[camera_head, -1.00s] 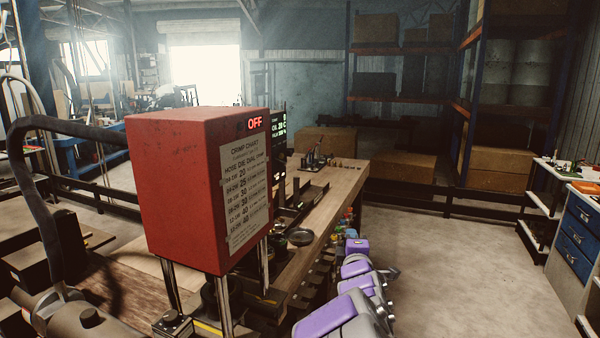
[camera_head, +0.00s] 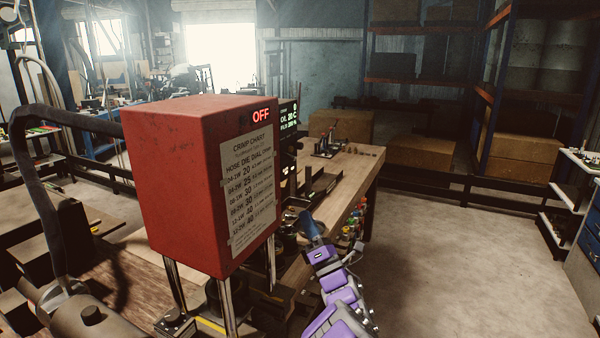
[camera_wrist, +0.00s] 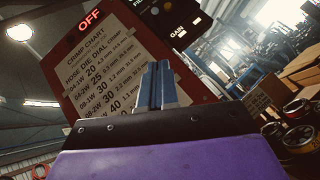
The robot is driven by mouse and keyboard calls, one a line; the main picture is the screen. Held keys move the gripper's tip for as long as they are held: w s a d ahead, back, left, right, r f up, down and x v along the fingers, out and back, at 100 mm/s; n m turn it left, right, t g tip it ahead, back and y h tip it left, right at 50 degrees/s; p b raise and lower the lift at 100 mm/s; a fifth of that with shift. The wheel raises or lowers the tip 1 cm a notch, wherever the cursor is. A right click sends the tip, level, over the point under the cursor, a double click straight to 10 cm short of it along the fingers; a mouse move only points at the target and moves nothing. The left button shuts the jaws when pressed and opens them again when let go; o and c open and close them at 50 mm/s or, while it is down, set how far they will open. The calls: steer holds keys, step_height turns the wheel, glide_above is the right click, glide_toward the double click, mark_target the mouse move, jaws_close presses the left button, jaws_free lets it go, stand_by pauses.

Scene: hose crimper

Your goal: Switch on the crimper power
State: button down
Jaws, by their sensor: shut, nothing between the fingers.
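The crimper is a red box (camera_head: 180,190) on metal posts at the left of the head view, with a crimp chart (camera_head: 247,190) on its face. A red lit display reading OFF (camera_head: 261,116) sits at its top. The chart and the OFF display (camera_wrist: 90,20) also show in the wrist view. My gripper (camera_head: 309,222) is right of the red box, over the bench edge, apart from the panel. Its blue fingers (camera_wrist: 157,85) are together and empty, pointing at the chart and panel.
A wooden bench (camera_head: 352,180) runs behind the box with tools on it. A thick black hose (camera_head: 30,160) arcs at the left. Shelves with boxes (camera_head: 420,152) stand at the back. The concrete floor (camera_head: 450,250) at the right is clear.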

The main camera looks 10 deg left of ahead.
steer(key=b, duration=0.2)
glide_toward(292, 156)
steer(key=shift+w+a+r, duration=0.65)
steer(key=shift+w+a, duration=0.2)
steer(key=shift+w, duration=0.1)
steer(key=shift+w+a+r, duration=0.6)
steer(key=shift+w+a, duration=0.2)
steer(key=shift+w, duration=0.15)
steer(key=shift+s+d+r+n+g+p, duration=0.1)
steer(key=shift+d+r+n+g+p, duration=0.15)
steer(key=shift+n+g, duration=0.3)
steer(key=shift+d+r+n+g+p, duration=0.15)
steer(key=shift+r+n+g, duration=0.15)
steer(key=shift+n+g, duration=0.25)
steer(key=shift+d+r+g, duration=0.1)
steer(key=shift+r+g, duration=0.2)
steer(key=shift+g, duration=0.2)
steer(key=n+g+p, duration=0.1)
steer(key=p, duration=0.1)
steer(key=r+n+g+h+p, duration=0.1)
steer(key=g+p, duration=0.1)
steer(key=shift+s+d+r, duration=0.15)
steer(key=shift+d+r, duration=0.1)
steer(key=shift+r, duration=0.05)
steer(key=shift+f, duration=0.1)
